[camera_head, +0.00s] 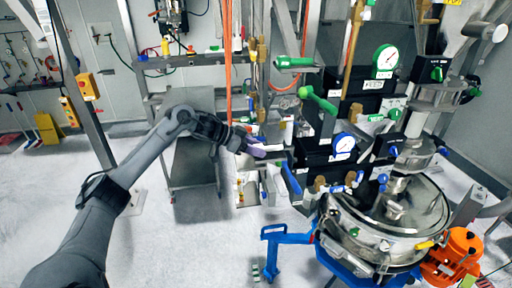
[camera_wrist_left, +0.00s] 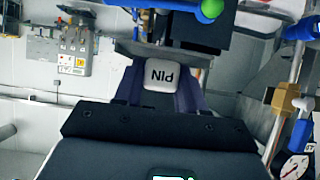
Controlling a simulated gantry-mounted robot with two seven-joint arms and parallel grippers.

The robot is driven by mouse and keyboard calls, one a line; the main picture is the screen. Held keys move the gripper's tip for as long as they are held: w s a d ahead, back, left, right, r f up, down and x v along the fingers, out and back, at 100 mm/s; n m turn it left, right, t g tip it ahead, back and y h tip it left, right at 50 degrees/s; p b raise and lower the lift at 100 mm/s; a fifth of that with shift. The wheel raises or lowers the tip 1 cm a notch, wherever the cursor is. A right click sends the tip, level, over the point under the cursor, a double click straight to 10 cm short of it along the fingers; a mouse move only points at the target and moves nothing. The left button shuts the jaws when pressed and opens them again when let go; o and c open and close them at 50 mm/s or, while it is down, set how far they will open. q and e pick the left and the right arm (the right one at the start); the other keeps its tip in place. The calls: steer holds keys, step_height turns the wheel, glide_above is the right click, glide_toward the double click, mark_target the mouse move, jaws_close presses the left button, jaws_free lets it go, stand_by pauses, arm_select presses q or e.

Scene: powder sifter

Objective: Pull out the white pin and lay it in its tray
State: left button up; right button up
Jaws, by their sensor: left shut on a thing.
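My left gripper (camera_head: 256,149) reaches in from the left and is at the near side of the sifter's valve and gauge assembly. In the left wrist view my left gripper (camera_wrist_left: 161,92) has its purple fingers closed on both sides of the white pin (camera_wrist_left: 162,76), whose end face reads "PIN" upside down. The pin's far end is hidden, so I cannot tell whether it is still seated. In the head view the pin cannot be made out clearly at the fingers. I cannot identify its tray with certainty. My right gripper is not in view.
Black gauge blocks with a blue-rimmed gauge (camera_head: 343,143) and a green-rimmed gauge (camera_head: 386,58) stand just right of my gripper. A blue handle (camera_head: 291,178) is close by. The round steel sifter vessel (camera_head: 385,220) is at lower right. The floor (camera_head: 190,245) at lower left is clear.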

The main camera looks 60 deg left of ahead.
arm_select(q)
steer(key=shift+f, duration=0.15)
stand_by(0.6)
steer(key=o, duration=1.2)
steer(key=shift+s+a+r+b, duration=0.2)
steer(key=shift+s+b, duration=0.2)
steer(key=shift+s, duration=0.05)
steer(key=b+v, duration=0.3)
steer(key=v, duration=0.6)
steer(key=shift+s+r, duration=0.2)
steer(key=shift+r, duration=0.05)
